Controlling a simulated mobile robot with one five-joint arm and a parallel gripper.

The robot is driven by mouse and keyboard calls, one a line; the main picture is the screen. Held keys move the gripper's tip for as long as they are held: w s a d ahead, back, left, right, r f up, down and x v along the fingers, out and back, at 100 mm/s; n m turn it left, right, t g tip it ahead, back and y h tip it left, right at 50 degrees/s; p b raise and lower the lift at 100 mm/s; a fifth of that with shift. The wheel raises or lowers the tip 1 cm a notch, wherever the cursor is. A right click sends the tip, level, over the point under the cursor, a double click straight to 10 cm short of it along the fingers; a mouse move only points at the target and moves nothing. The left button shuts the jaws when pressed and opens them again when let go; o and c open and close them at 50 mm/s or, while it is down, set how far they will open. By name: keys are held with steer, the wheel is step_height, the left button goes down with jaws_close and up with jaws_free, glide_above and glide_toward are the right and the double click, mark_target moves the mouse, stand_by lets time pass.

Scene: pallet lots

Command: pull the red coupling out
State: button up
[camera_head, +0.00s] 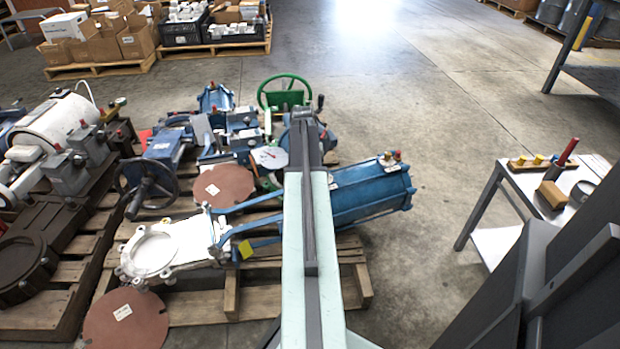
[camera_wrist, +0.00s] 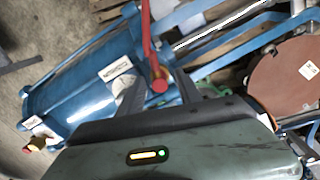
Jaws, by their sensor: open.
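A long red part (camera_wrist: 150,45) with a rounded end shows in the wrist view, beside the blue cylinder; it is the nearest match for the red coupling. In the wrist view, its rounded end lies between the fingers of my gripper (camera_wrist: 158,82). The jaws are open, and I cannot tell whether either finger touches it. The blue cylinder (camera_wrist: 82,82) fills the left of that view and also shows in the head view (camera_head: 370,190), lying on a pallet. My arm hides the red part and my fingertips in the head view.
Wooden pallets (camera_head: 232,295) carry valves, a green handwheel (camera_head: 284,90), and brown discs (camera_head: 223,186). A side table (camera_head: 490,205) stands at right with a wooden holder (camera_head: 540,163) and a red rod (camera_head: 568,151). Boxes (camera_head: 100,40) stand at the back left. The floor beyond the cylinder is clear.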

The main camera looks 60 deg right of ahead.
stand_by(0.4)
jaws_close()
stand_by(1.2)
steer(key=shift+r, duration=0.15)
steer(key=shift+w+a+r+p, duration=0.1)
steer(key=shift+r+p, duration=1.35)
steer(key=shift+p, duration=0.05)
steer(key=shift+w+a+r+p, duration=0.1)
steer(key=shift+r+p, duration=1.35)
steer(key=shift+p, duration=0.05)
